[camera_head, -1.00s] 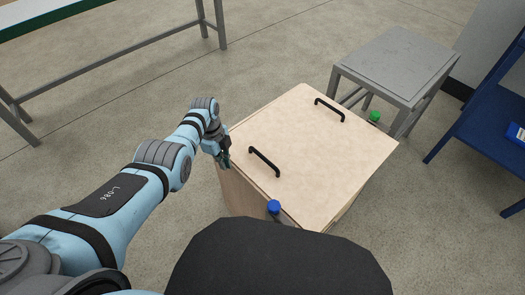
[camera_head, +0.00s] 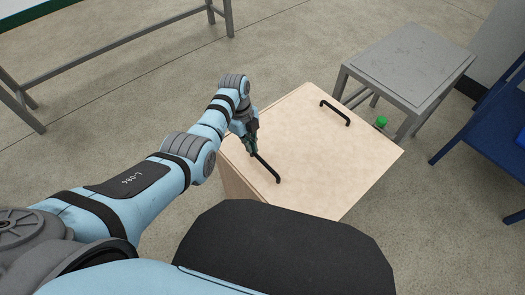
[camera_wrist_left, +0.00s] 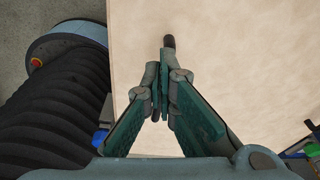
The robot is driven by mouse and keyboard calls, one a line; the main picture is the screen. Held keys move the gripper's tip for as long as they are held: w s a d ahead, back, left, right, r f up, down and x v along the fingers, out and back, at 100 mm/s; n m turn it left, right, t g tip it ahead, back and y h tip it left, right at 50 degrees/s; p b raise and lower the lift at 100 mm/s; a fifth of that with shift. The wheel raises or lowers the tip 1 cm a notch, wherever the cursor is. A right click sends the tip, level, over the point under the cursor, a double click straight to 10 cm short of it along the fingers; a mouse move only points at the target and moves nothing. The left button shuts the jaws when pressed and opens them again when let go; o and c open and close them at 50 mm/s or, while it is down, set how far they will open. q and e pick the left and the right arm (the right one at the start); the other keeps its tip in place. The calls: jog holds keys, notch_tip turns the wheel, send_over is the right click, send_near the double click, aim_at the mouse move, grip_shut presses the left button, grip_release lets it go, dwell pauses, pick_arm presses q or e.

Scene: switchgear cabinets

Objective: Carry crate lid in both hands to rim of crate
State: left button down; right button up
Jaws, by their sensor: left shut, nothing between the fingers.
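The crate lid (camera_head: 310,155) is a pale wooden board with two black bar handles, lying flat on the wooden crate (camera_head: 232,182). The far handle (camera_head: 335,113) is free. The near handle (camera_head: 268,170) is partly hidden by my left gripper (camera_head: 251,144), which is over the lid's left part. In the left wrist view, the gripper (camera_wrist_left: 163,82) has its fingertips together over the lid (camera_wrist_left: 240,60), with the end of the handle (camera_wrist_left: 168,42) just beyond them. Nothing shows between the fingers; whether they touch the handle I cannot tell. My right gripper is out of view.
A grey stool (camera_head: 412,65) stands beyond the crate's right side, with a green-topped object (camera_head: 381,122) beside the crate. A blue shelf or cart (camera_head: 480,135) is at the right. A table frame (camera_head: 120,50) stands at the back left. The floor between is clear.

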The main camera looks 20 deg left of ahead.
aim_at(264, 163)
pick_arm(q)
jog(key=d, duration=0.1)
jog(key=s+d, duration=0.1)
jog(key=d, duration=0.1)
jog(key=s+d, duration=0.1)
jog(key=shift+d+p, duration=0.35)
jog(key=shift+d, duration=0.05)
jog(key=shift+s+d+f+b, duration=0.1)
jog(key=shift+s+f+b, duration=0.05)
jog(key=shift+f+b, duration=0.4)
jog(key=shift+s+f, duration=0.1)
jog(key=shift+f, duration=0.15)
jog(key=shift+w+a+f, duration=0.1)
jog(key=shift+w+a, duration=0.15)
jog(key=shift+a, duration=0.4)
jog(key=shift+w+a, duration=0.2)
jog(key=shift+a, duration=0.4)
